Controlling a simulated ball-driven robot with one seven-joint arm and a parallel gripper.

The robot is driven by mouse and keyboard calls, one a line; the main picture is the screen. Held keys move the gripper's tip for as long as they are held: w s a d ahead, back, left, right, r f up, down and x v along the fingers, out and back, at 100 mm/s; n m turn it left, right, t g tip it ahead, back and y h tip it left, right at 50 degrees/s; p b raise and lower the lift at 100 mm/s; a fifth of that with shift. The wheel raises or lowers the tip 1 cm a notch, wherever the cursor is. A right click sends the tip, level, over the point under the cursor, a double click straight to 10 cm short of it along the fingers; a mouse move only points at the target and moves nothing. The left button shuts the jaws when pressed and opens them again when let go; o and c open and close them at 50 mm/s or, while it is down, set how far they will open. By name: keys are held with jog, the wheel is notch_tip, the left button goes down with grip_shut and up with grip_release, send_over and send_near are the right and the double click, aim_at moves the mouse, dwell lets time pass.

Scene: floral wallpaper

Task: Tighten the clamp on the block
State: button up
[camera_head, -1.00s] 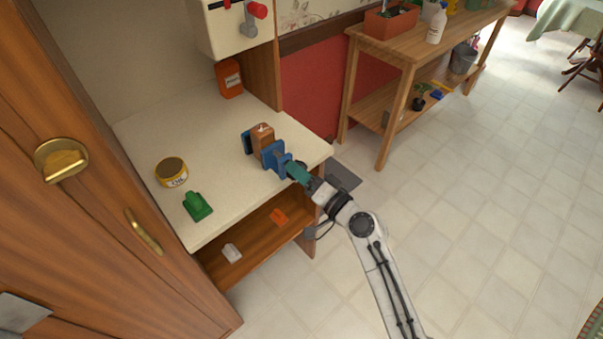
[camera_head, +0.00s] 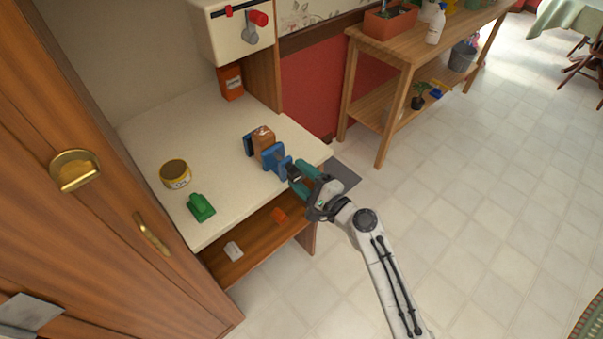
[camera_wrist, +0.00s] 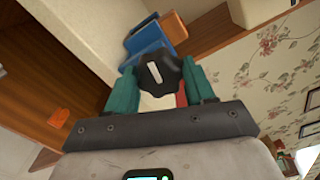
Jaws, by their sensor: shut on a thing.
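The blue clamp (camera_head: 276,162) stands near the right edge of the white worktop, with its two jaws either side of a brown block (camera_head: 263,138). The clamp also shows in the wrist view (camera_wrist: 148,38). Its black knob (camera_wrist: 158,74) with a white mark faces the wrist camera. My gripper (camera_head: 297,180) reaches in from the right at the worktop's edge. In the wrist view, its teal fingers (camera_wrist: 162,84) are shut on the knob, one on each side.
A yellow tin (camera_head: 175,174) and a green object (camera_head: 201,207) stand on the worktop (camera_head: 215,145) to the left. An orange container (camera_head: 230,82) is at the back. A lower shelf (camera_head: 262,240) holds small items.

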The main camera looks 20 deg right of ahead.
jog(key=m+p, duration=0.1)
jog(key=m, duration=0.3)
jog(key=shift+d+p, duration=0.1)
jog(key=shift+p, duration=0.25)
jog(key=shift+m+p, duration=0.5)
jog(key=shift+m, duration=0.9)
jog(key=shift+f, duration=0.1)
jog(key=o, duration=1)
jog(key=shift+o, duration=0.2)
jog(key=b+v, duration=0.1)
jog(key=v, duration=0.9)
jog(key=shift+s+b, duration=0.4)
